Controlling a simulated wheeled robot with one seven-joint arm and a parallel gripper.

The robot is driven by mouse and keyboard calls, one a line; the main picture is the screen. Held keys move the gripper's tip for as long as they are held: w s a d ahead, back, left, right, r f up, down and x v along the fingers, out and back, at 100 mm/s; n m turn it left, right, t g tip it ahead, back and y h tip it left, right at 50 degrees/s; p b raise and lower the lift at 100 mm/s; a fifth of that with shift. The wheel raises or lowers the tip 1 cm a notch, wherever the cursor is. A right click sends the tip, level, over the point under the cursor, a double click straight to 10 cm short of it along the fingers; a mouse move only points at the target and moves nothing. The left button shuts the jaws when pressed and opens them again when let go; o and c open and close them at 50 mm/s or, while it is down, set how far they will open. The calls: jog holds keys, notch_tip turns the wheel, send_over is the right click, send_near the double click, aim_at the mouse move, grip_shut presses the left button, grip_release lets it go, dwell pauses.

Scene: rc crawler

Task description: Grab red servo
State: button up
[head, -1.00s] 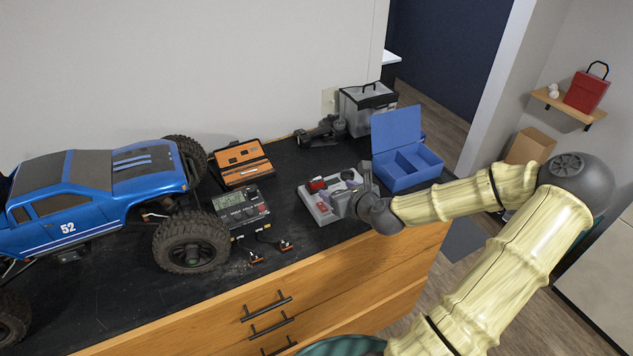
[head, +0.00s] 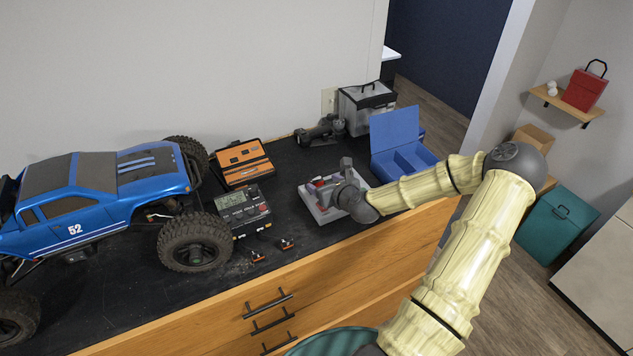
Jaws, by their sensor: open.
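The red servo (head: 317,184) lies in a shallow grey tray (head: 323,214) on the black worktop, and only a small red part of it shows. My gripper (head: 332,190) is over the tray, close beside the red servo. The gripper is open, and its body hides much of the tray and part of the servo. I cannot tell whether a finger touches the servo.
A blue open box (head: 396,134) stands right of the tray. A charger (head: 241,209) with cables, an orange case (head: 241,162) and a large blue crawler (head: 92,199) stand to the left. A dark tool (head: 322,131) and a clear-sided bin (head: 366,108) are behind.

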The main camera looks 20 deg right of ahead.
aim_at(317, 179)
jog(key=p+x, duration=0.1)
jog(key=x, duration=0.2)
jog(key=shift+w, duration=0.3)
jog(key=shift+c, duration=0.2)
jog(key=c, duration=1)
